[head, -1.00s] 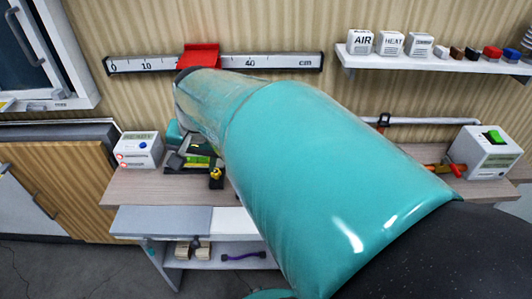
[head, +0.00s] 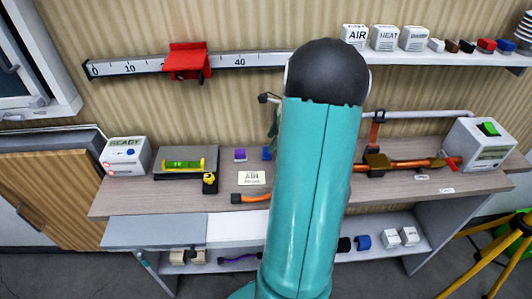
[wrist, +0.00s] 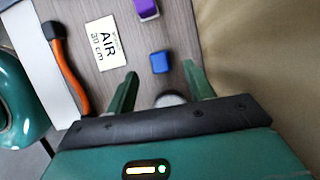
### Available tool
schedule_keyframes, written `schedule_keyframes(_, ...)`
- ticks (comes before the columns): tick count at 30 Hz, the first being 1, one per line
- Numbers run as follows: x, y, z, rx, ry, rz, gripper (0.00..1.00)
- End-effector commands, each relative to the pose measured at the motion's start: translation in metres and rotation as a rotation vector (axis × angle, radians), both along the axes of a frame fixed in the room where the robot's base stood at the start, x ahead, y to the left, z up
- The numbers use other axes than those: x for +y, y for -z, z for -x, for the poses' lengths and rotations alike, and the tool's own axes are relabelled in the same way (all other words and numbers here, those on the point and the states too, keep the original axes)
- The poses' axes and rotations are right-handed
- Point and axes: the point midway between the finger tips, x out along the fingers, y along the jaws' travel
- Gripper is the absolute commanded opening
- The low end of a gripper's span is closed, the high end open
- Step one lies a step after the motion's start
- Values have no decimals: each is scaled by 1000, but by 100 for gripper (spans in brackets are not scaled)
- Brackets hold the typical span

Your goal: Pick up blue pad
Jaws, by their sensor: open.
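A small blue block (wrist: 159,62), which looks like the blue pad, lies on the wooden bench. In the wrist view it sits between and just beyond the tips of my open gripper (wrist: 161,70), with nothing held. In the head view the blue block (head: 266,154) shows only in part, at the left edge of my teal arm. My arm hides most of the gripper there. Other blue pieces are a blue block (head: 505,46) on the wall shelf and a blue piece (head: 362,242) on the lower shelf.
Beside the blue block lie a purple block (wrist: 146,8), an AIR card (wrist: 103,43) and an orange-handled tool (wrist: 70,80). A copper pipe assembly (head: 405,164) is to the right on the bench. A spirit level (head: 184,165) and READY box (head: 126,154) are left.

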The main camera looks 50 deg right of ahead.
Motion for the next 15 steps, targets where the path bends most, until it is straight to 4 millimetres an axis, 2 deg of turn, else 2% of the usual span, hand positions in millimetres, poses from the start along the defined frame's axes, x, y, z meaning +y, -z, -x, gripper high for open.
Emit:
schedule_keyframes(9, 11, 42, -13, 2, -2, -3, 53)
schedule_keyframes(15, 13, 49, -18, 0, -3, 2, 53)
